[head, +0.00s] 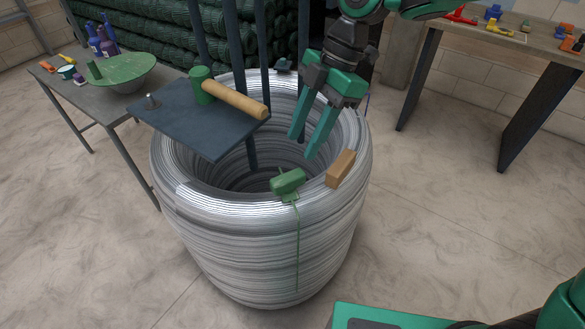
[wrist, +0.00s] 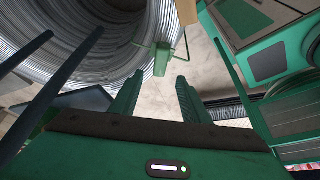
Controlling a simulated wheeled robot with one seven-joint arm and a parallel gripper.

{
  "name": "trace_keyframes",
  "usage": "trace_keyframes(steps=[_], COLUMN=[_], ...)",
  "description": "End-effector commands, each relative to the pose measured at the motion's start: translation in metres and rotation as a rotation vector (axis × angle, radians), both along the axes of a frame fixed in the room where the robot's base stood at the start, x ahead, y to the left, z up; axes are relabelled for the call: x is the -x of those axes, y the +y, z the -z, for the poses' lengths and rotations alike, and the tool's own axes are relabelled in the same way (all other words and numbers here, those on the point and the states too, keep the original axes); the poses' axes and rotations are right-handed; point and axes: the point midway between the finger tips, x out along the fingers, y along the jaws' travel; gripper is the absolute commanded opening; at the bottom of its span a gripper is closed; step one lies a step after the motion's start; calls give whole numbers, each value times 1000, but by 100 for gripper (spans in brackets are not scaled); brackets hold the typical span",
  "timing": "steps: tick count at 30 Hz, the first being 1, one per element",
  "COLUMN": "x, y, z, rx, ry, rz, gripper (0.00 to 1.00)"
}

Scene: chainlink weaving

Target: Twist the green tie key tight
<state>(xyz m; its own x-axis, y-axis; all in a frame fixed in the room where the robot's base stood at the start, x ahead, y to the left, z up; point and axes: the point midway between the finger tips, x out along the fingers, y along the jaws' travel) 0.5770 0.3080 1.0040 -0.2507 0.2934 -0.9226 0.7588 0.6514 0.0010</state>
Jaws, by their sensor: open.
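The green tie key (head: 288,182) sits on the near part of the top rim of a large grey wire coil (head: 265,245). A thin green strand hangs from it down the coil's outer side. My gripper (head: 303,147) is open and points down over the coil, above and slightly right of the key, apart from it. In the wrist view the key (wrist: 162,59) shows just beyond the fingertips, roughly in line with the gap between them (wrist: 159,80). Nothing is between the fingers.
A wooden block (head: 341,168) lies on the rim right of the key. A dark plate (head: 185,125) at the coil's left carries a green-headed mallet (head: 232,98). Dark upright bars (head: 239,50) stand behind. Tables with small items are at left (head: 110,98) and right (head: 470,40).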

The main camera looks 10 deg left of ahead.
Motion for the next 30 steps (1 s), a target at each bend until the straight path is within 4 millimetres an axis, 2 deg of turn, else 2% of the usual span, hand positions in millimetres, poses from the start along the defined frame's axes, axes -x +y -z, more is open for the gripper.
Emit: trace_keyframes(steps=[9, 15, 21, 29, 30], x=[14, 20, 22, 22, 22], y=[14, 21, 24, 24, 24], z=[52, 76, 86, 87, 87], rx=[3, 4, 4, 3, 3], ry=[2, 1, 0, -1, -1], rz=[4, 6, 6, 7, 7], gripper=[42, 42, 42, 42, 35])
